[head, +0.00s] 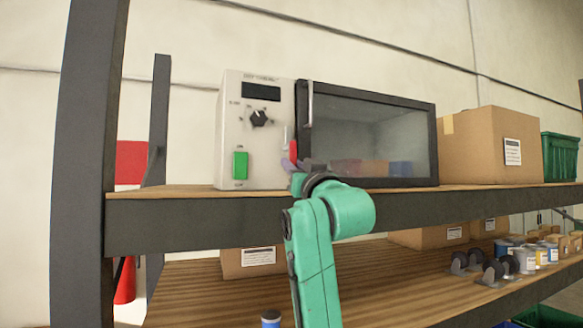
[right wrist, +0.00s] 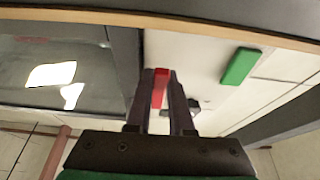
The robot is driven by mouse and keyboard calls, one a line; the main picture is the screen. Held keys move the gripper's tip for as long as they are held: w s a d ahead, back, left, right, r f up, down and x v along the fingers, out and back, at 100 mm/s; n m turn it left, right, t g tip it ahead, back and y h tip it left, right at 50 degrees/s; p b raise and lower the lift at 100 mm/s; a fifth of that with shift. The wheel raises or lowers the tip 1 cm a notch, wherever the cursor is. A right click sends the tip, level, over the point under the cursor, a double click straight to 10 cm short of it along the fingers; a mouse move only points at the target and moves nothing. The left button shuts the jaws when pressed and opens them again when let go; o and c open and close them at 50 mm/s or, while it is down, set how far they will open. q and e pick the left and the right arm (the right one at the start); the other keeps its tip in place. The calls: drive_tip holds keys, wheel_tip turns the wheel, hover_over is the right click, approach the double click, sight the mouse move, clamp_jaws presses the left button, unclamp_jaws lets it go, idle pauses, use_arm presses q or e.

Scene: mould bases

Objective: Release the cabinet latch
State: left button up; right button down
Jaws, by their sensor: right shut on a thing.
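The cabinet (head: 228,130) is a white box with a dark-framed glass door (head: 370,130) on the upper shelf; the door looks closed. Its red latch (head: 293,150) is on the front panel beside the door's left edge. My right gripper (head: 290,163) reaches up to the latch, and my arm hides part of the cabinet's lower front. In the right wrist view, the gripper (right wrist: 161,80) is shut with the red latch (right wrist: 160,86) between its fingers. The latch's tilt is hard to judge. My left gripper is not in view.
A cardboard box (head: 470,150) and a green crate (head: 562,157) stand right of the cabinet. The lower shelf (head: 200,290) holds boxes and cans.

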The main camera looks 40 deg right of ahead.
drive_tip(key=c, duration=0.8)
unclamp_jaws()
drive_tip(key=shift+s, duration=0.1)
drive_tip(key=b+v, duration=0.8)
drive_tip(key=v, duration=0.6)
drive_tip(key=shift+s, duration=0.25)
drive_tip(key=shift+f, duration=0.15)
